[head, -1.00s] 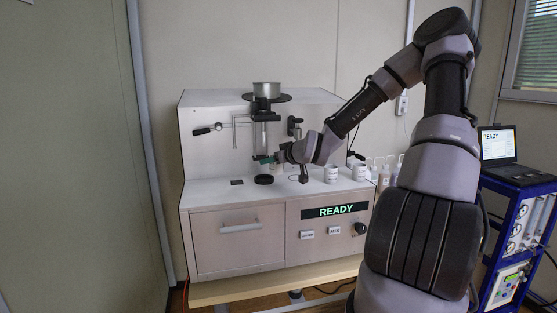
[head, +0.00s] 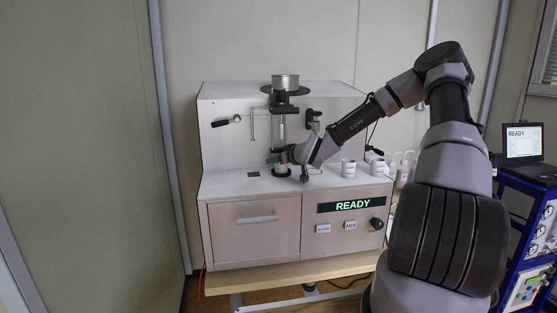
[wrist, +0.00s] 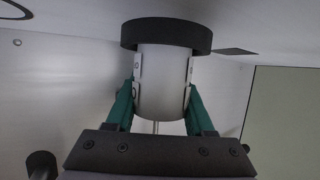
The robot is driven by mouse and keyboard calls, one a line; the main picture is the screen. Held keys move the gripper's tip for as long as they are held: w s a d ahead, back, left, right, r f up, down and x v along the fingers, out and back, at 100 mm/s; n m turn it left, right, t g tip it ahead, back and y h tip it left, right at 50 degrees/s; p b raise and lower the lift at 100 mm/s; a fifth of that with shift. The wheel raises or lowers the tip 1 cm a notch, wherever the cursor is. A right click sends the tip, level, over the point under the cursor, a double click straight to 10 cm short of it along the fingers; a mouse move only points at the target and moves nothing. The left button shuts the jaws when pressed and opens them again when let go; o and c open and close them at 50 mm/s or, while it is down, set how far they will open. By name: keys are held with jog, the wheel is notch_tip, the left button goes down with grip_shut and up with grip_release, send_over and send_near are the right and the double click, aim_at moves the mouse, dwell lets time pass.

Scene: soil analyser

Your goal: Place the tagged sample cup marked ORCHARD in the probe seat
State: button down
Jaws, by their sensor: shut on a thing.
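My gripper (head: 279,159) is at the analyser's probe column. In the wrist view its green fingers (wrist: 161,105) are shut on a white sample cup (wrist: 163,80), one on each side. The wrist picture looks upside down, with the deck at the top. The black ring of the probe seat (wrist: 167,34) covers the cup's lower end; I cannot tell if the cup rests on its floor. A thin probe rod (wrist: 155,127) shows at the cup's open end. The seat (head: 282,172) is small in the head view. No name is legible on the cup.
Two more white cups (head: 348,168) (head: 377,167) stand on the deck to the right. Bottles (head: 402,168) stand beyond them. The analyser's display (head: 351,205) reads READY, above buttons and a black knob (head: 376,224).

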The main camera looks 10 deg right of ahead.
jog(key=shift+f, duration=0.15)
jog(key=shift+c, duration=1.4)
grip_release()
